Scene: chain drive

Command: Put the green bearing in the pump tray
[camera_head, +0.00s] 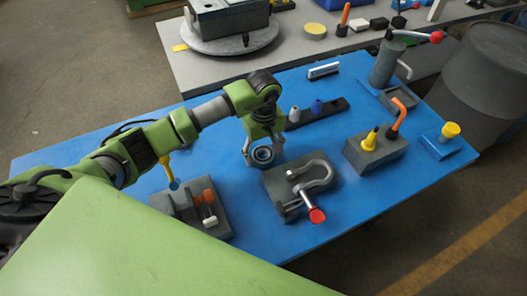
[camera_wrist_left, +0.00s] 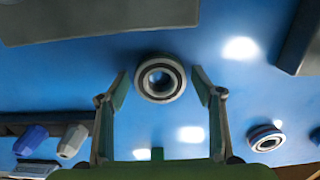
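A ring-shaped bearing (camera_wrist_left: 160,78) with a pale rim and dark inner ring lies on the blue table; it also shows in the head view (camera_head: 263,155). In the left wrist view the gripper (camera_wrist_left: 160,82) is open, with one finger on each side of the bearing and small gaps between. A second bearing (camera_wrist_left: 265,139), with blue and reddish edges, lies apart at lower right there. My right gripper is not in view.
A grey block with a clamp (camera_head: 272,186) stands close to the bearing. A block with an orange cylinder (camera_head: 185,210) is at left. A dark rack with knobs (camera_head: 335,106) and a block with yellow and orange parts (camera_head: 362,158) stand toward the tray.

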